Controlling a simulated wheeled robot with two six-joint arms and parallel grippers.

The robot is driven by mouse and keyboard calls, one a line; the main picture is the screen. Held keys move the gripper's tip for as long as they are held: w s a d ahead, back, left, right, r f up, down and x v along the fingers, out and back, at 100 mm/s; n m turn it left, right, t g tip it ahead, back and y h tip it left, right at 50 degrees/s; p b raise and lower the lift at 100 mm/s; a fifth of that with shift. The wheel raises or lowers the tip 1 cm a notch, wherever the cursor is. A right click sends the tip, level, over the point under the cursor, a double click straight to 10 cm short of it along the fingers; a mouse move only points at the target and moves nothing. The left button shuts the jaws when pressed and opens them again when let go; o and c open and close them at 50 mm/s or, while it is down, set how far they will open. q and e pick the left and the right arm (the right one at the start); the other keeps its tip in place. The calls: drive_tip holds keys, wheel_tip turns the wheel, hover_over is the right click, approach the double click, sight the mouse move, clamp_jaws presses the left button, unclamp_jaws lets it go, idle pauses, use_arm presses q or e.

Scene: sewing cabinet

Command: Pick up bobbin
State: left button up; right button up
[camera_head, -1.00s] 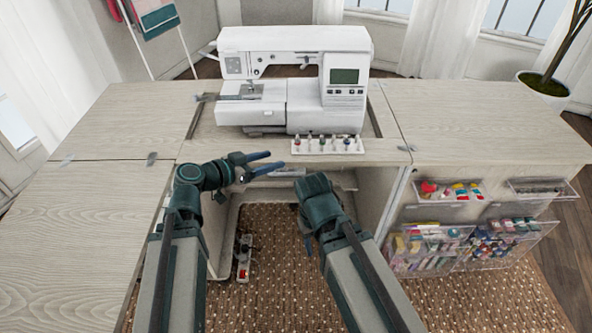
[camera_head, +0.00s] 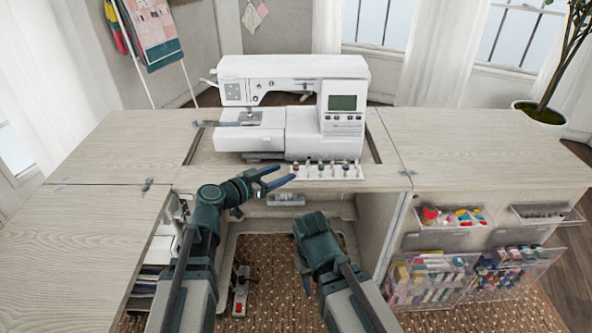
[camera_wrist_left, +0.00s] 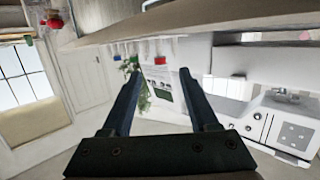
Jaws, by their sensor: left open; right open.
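A white rack (camera_head: 299,171) with several small coloured bobbins (camera_head: 322,166) stands at the table's front edge, before the sewing machine (camera_head: 342,128). In the left wrist view, a red one (camera_wrist_left: 160,60) shows beyond and between the fingers, with green and blue ones to its left. My left gripper (camera_head: 286,174) is open and empty, its fingers just left of the rack in the head view. The left wrist view shows both fingers (camera_wrist_left: 160,85) spread apart.
The wooden tabletop (camera_head: 460,145) is clear on the right and left. Clear bins (camera_head: 430,280) of thread and supplies hang on the cabinet's right front. A foot pedal or power strip (camera_head: 241,292) lies on the rug.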

sight(294, 168)
use_arm(q)
drive_tip(key=shift+f+b+x, duration=0.1)
drive_tip(key=shift+b+x, duration=0.25)
drive_tip(key=shift+x, duration=1)
drive_tip(key=shift+f+b+x, duration=0.15)
drive_tip(key=shift+b+x, duration=0.2)
drive_tip(key=shift+x, duration=1)
drive_tip(key=shift+a, duration=0.15)
clamp_jaws()
